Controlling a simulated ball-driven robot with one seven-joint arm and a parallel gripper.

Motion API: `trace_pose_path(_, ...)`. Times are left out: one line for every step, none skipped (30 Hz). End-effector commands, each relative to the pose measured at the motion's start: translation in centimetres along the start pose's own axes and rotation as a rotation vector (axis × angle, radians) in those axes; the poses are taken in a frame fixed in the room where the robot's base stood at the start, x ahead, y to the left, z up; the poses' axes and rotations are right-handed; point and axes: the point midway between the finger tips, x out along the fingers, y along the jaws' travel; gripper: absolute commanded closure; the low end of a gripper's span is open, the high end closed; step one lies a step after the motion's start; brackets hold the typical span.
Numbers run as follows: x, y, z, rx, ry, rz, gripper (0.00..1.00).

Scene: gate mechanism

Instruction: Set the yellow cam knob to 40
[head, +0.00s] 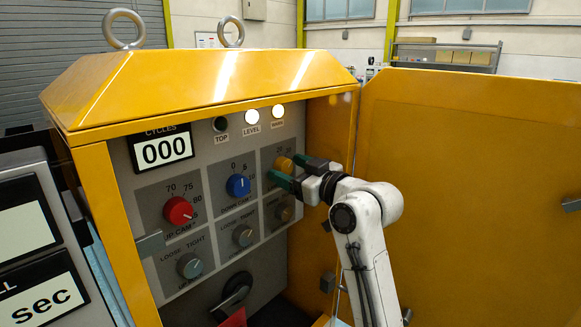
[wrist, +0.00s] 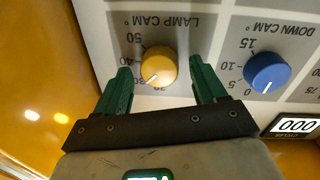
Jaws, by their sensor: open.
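The yellow cam knob (wrist: 160,64) sits on the grey panel under the label LAMP CAM, which appears upside down in the wrist view. Its white pointer line points to the lower left there, between the 40 mark at its left and a partly hidden lower number below. My gripper (wrist: 160,76) is open, with one green finger on each side of the knob and a visible gap to each. In the head view my gripper (head: 291,172) is at the panel's upper right, partly covering the yellow knob (head: 283,163).
A blue DOWN CAM knob (wrist: 267,72) is close beside the right finger. A red UP CAM knob (head: 178,210) and several smaller grey knobs share the panel. The open yellow door (head: 470,190) stands right of my arm. The counter (head: 164,151) reads 000.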

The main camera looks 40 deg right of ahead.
Motion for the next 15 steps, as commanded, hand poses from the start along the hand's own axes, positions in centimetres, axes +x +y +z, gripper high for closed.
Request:
trace_pose_path(0.21,-0.03,-0.02,0.000,0.000,-0.001,0.30)
trace_pose_path(0.27,-0.04,-0.01,0.000,0.000,0.000,0.30)
trace_pose_path(0.32,-0.04,-0.01,-0.001,0.000,0.000,0.30)
trace_pose_path(0.34,-0.04,0.00,-0.001,0.000,0.000,0.30)
trace_pose_path(0.35,-0.04,0.00,-0.001,0.000,0.000,0.30)
trace_pose_path(0.34,-0.04,0.01,0.000,0.000,0.000,0.30)
trace_pose_path(0.34,-0.04,0.01,0.000,0.000,0.000,0.30)
trace_pose_path(0.33,-0.04,0.01,0.000,0.000,0.000,0.30)
trace_pose_path(0.33,-0.03,0.01,0.000,0.000,0.000,0.30)
trace_pose_path(0.33,-0.03,0.00,0.000,0.000,0.000,0.30)
trace_pose_path(0.32,-0.03,0.01,0.000,0.000,0.000,0.33)
trace_pose_path(0.32,-0.03,0.00,0.000,0.000,0.000,0.37)
trace_pose_path(0.32,-0.03,0.01,0.000,0.000,0.000,0.40)
trace_pose_path(0.31,-0.03,0.01,0.000,0.000,0.000,0.43)
trace_pose_path(0.31,-0.03,0.01,0.000,0.000,0.000,0.47)
